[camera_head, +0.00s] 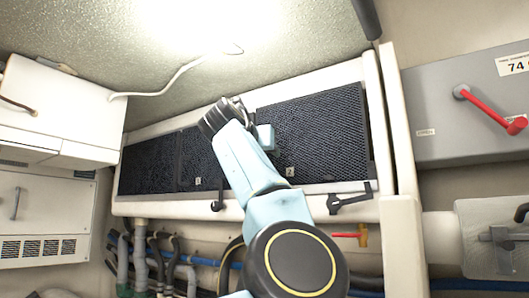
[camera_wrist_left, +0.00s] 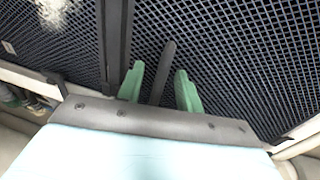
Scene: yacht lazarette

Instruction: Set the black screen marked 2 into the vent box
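The black mesh screen marked 2 (camera_head: 325,135) stands at the right end of the vent box (camera_head: 160,208), within its white frame. Whether it is fully seated I cannot tell. My left gripper (camera_wrist_left: 160,88) is at the left part of this screen; in the head view its fingers are hidden behind its pale blue hand. In the left wrist view its two green fingers are apart, one on each side of a dark upright handle (camera_wrist_left: 168,58) on the mesh. Gaps show between the handle and both fingers. My right gripper is not in view.
A screen marked 1 (camera_head: 199,150) and another dark screen (camera_head: 150,165) fill the box to the left. Dark latches (camera_head: 217,195) (camera_head: 348,198) sit along the lower rim. Hoses (camera_head: 160,255) run below. A grey panel with a red lever (camera_head: 490,108) stands at right.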

